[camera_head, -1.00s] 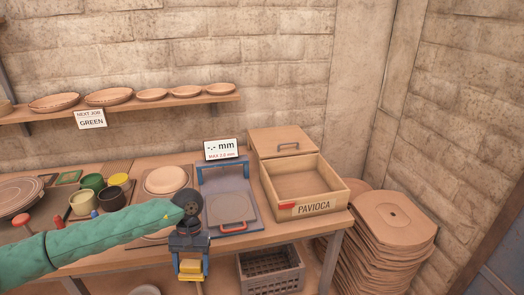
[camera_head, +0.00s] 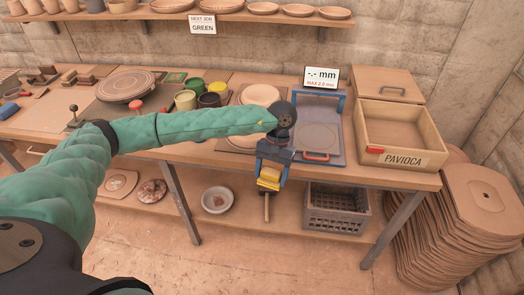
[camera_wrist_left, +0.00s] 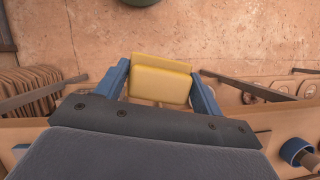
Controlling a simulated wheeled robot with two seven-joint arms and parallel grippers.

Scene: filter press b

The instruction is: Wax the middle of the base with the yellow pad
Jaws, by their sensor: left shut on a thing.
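My left gripper (camera_head: 271,170) is shut on the yellow pad (camera_head: 268,183), in front of the table's front edge. In the left wrist view the pad (camera_wrist_left: 160,82) sits between the two blue fingers. A wooden stick shows below the pad in the head view; whether it belongs to the pad I cannot tell. The press has a blue frame and a flat grey base (camera_head: 334,151), with a red handle at its front, on the table right of my gripper. The pad is apart from the base. My wrist hides part of the press's left side. My right gripper is out of view.
A PAVIOCA crate (camera_head: 400,140) stands right of the press, and a stack of brown plates (camera_head: 485,210) right of the table. Paint pots (camera_head: 185,100) and a round disc (camera_head: 125,86) lie left. A grey basket (camera_head: 336,208) is below. The floor in front is clear.

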